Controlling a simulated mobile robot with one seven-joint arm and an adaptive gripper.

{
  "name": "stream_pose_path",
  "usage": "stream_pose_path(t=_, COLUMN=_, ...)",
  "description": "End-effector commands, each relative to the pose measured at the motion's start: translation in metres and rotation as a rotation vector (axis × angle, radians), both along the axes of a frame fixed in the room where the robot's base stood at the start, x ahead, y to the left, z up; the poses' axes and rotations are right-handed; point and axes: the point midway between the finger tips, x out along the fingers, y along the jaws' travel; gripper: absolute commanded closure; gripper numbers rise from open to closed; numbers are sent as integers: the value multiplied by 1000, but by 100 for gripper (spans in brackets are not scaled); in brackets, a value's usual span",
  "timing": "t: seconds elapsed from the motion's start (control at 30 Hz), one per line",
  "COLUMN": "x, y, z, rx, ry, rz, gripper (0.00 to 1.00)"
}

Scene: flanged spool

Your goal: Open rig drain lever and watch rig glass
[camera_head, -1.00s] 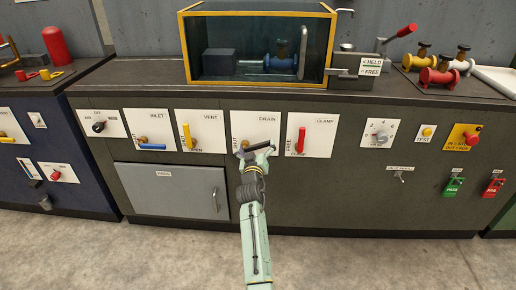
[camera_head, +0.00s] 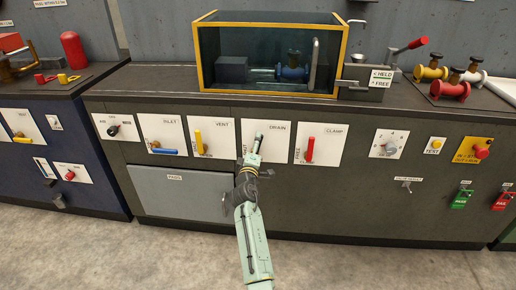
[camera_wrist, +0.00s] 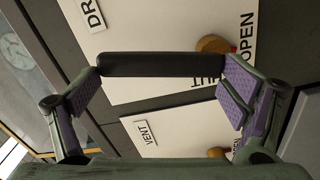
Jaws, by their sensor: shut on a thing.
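The drain lever is a black bar (camera_wrist: 160,65) on a brass hub (camera_wrist: 215,44) in the wrist view. My gripper (camera_wrist: 165,90), with purple pads, has one finger at each end of the bar. The bar runs up and down the white drain panel (camera_head: 275,140). In the head view my gripper (camera_head: 256,145) is turned upright in front of this panel and hides the lever. The rig glass (camera_head: 268,52) is a yellow-framed tank on the counter, with a blue spool (camera_head: 293,71) and grey block inside. I cannot make out a liquid level clearly.
The vent panel (camera_head: 207,136) with an upright yellow lever is to the left. The clamp panel (camera_head: 321,145) with a red lever is to the right. Several flanged spools (camera_head: 450,90) stand on the counter at right. The floor in front is clear.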

Motion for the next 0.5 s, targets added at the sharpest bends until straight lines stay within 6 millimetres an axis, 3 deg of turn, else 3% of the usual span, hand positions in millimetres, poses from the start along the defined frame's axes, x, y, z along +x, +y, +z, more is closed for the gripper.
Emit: stream_pose_path(t=0.5, x=1, y=14, z=-1, rx=-249, ry=9, rz=0, gripper=59)
